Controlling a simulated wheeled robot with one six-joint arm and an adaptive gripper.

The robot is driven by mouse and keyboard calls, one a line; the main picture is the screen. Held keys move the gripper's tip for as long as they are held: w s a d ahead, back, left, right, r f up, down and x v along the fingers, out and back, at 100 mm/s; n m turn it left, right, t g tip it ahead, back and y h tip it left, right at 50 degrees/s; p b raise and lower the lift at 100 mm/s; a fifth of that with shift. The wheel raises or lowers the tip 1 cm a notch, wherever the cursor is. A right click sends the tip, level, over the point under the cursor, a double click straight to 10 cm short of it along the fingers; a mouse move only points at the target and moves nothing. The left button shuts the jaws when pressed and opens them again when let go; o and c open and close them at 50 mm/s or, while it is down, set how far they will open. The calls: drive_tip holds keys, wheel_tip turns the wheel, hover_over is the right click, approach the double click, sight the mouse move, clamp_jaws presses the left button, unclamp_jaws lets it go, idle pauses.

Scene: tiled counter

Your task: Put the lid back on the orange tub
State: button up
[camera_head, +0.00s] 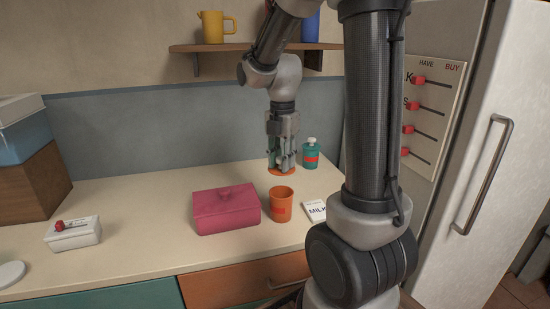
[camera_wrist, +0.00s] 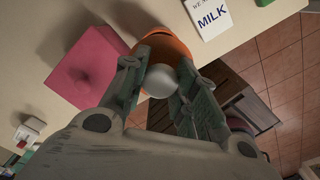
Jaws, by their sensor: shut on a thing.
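The orange tub (camera_head: 281,207) stands upright on the counter with its top open. My gripper (camera_head: 283,163) points down and is shut on the tub's flat orange lid (camera_head: 281,172). In the head view the lid is apart from the tub, showing above and beyond its rim. In the wrist view a pale round knob (camera_wrist: 161,81) sits between my two fingers (camera_wrist: 158,88). Orange (camera_wrist: 172,42) shows around and beyond it; I cannot tell there how much is lid and how much is tub.
A pink lidded box (camera_head: 227,209) stands just left of the tub. A milk card (camera_head: 315,211) lies to its right, and a teal bottle (camera_head: 310,154) stands behind. A white box (camera_head: 73,233) is far left. A shelf (camera_head: 220,47) with a yellow jug (camera_head: 215,28) hangs above.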

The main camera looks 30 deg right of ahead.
drive_tip(key=shift+s+a+f, duration=0.1)
drive_tip(key=shift+s+f, duration=0.05)
drive_tip(key=shift+f, duration=0.05)
wheel_tip(320, 180, down, 6)
idle(0.4)
drive_tip(key=shift+f, duration=0.2)
idle(1.8)
drive_tip(key=o, duration=0.8)
drive_tip(key=shift+o, duration=0.2)
drive_tip(key=o, duration=0.5)
drive_tip(key=shift+r, duration=0.1)
drive_tip(key=shift+r, duration=3.45)
